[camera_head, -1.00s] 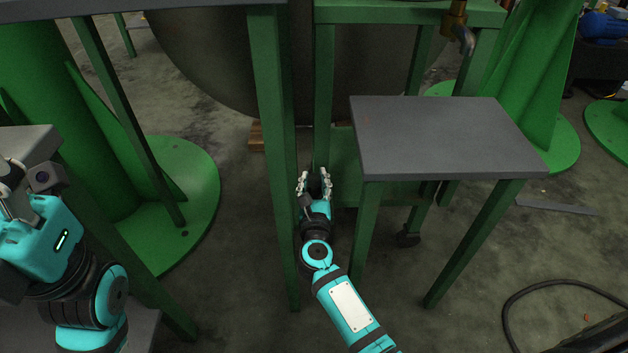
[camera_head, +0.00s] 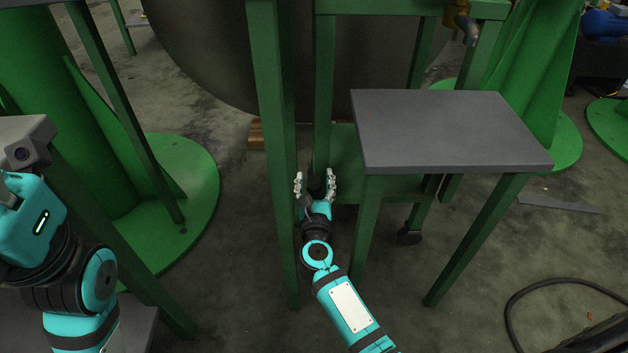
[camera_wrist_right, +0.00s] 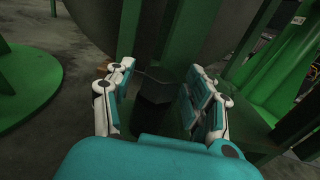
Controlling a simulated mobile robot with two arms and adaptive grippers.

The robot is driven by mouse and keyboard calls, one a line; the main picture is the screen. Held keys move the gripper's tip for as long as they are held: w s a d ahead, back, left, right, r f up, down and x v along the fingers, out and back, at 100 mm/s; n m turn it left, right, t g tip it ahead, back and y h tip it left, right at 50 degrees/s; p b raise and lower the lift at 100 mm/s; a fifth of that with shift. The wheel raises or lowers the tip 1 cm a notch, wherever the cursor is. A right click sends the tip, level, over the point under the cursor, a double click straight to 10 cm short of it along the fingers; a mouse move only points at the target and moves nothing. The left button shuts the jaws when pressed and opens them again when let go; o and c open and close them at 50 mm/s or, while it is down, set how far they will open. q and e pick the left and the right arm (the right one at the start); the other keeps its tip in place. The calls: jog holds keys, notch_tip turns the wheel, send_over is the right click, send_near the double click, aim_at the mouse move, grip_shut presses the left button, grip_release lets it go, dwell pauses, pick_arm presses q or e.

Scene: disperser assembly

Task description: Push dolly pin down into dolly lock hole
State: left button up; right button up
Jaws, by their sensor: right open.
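My right gripper (camera_head: 315,177) is open, low between the green legs, with its fingers spread to either side and pointing away from me. It also shows in the right wrist view (camera_wrist_right: 160,72), where a dark block-like part (camera_wrist_right: 153,88) lies between and beyond the fingers. I cannot tell whether this part belongs to the dolly pin or lock, or whether the fingers touch it. The pin and its hole cannot be made out. A green dolly frame (camera_head: 347,158) stands just beyond the gripper, with a dark caster (camera_head: 409,236). My left gripper (camera_head: 8,192) is cut off at the left edge.
A grey-topped table (camera_head: 450,130) stands to the right of my right arm. A green leg (camera_head: 272,130) rises close on its left. A large round vessel (camera_head: 210,50) is behind. A black hose (camera_head: 530,290) lies on the floor at right.

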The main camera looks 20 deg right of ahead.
aim_at(315, 187)
jog(key=shift+s, duration=0.15)
jog(key=v, duration=0.7)
jog(key=shift+s, duration=0.1)
dwell(0.3)
